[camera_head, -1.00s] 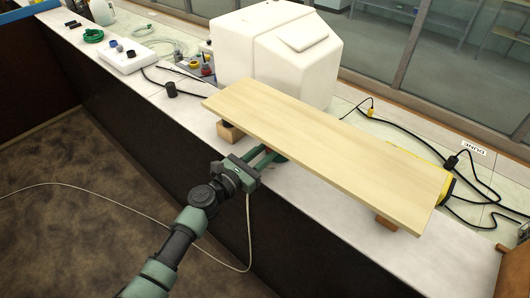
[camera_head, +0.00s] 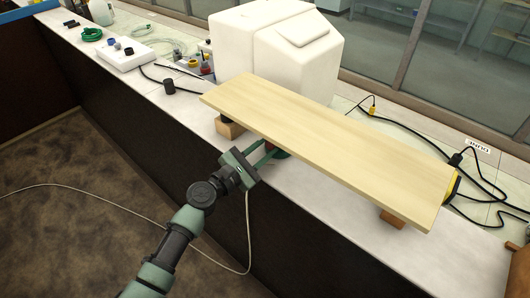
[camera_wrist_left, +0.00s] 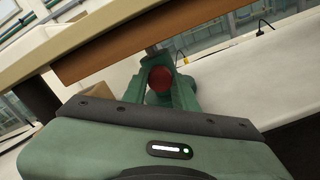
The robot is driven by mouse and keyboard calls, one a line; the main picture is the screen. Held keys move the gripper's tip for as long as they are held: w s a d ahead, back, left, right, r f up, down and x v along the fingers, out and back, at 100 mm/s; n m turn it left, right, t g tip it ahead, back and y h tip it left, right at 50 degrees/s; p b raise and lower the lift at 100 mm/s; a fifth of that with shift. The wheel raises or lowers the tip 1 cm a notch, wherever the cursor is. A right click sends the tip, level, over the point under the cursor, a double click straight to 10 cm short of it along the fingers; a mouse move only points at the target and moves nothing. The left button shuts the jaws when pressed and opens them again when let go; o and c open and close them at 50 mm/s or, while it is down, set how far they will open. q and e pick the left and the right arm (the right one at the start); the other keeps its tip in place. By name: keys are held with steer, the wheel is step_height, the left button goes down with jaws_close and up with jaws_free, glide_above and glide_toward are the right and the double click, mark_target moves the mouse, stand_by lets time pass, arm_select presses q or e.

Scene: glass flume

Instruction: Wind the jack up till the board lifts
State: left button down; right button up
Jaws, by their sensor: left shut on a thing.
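The pale wooden board (camera_head: 320,145) lies along the bench over a wooden block (camera_head: 229,128) at its left end and another block (camera_head: 392,218) near its right end. I cannot tell whether it touches the blocks. The green jack (camera_head: 281,154) is mostly hidden under its front edge. My left gripper (camera_head: 266,153) reaches under that edge. In the left wrist view its green fingers close around the jack's red knob (camera_wrist_left: 160,79), and the board (camera_wrist_left: 100,38) crosses overhead. My right gripper is not in view.
A large white tank (camera_head: 290,50) stands behind the board. Black cables (camera_head: 410,133) run along the bench on the right. The bench front strip is clear.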

arm_select(q)
steer(key=m+b, duration=0.1)
steer(key=m, duration=0.1)
steer(key=m+b, duration=0.2)
steer(key=m, duration=0.1)
steer(key=shift+f+m, duration=0.25)
steer(key=shift+m, duration=0.05)
steer(key=m+b, duration=0.2)
steer(key=m, duration=0.2)
steer(key=shift+m, duration=0.3)
steer(key=m+b, duration=0.2)
steer(key=m, duration=0.2)
steer(key=shift+m, duration=0.3)
steer(key=m+b, duration=0.1)
steer(key=m, duration=0.3)
steer(key=shift+m, duration=0.4)
steer(key=shift+r, duration=0.1)
steer(key=c, duration=1.1)
jaws_free()
